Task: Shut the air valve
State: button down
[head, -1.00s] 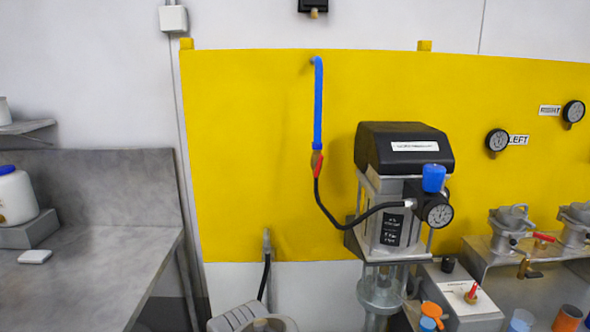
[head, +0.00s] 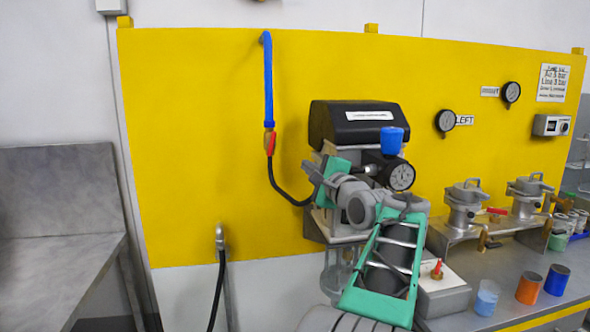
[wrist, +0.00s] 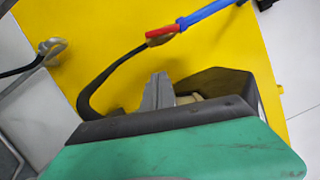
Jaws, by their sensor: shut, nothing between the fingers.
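The air valve (head: 270,143) sits at the lower end of a blue pipe (head: 267,85) on the yellow panel. Its red lever lies roughly along the line of the pipe, with a brass body beside it. In the wrist view the red lever (wrist: 161,32) shows above my gripper's fingertips (wrist: 158,78), clear of them. My gripper (head: 307,167) is shut and empty. In the head view it is to the right of and a little below the valve, apart from it, near the black hose.
A black hose (head: 277,183) curves from the valve to the black-topped pump unit (head: 358,125), which is partly behind my arm. Another hose fitting (head: 220,238) hangs lower left. A grey bench (head: 60,245) stands at the left. The panel left of the valve is clear.

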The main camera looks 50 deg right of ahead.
aim_at(272, 144)
jog(key=w+r+p, duration=0.1)
jog(key=w, duration=0.9)
jog(key=shift+w+r+p, duration=0.15)
jog(key=shift+r+p, duration=0.1)
jog(key=shift+p, duration=0.05)
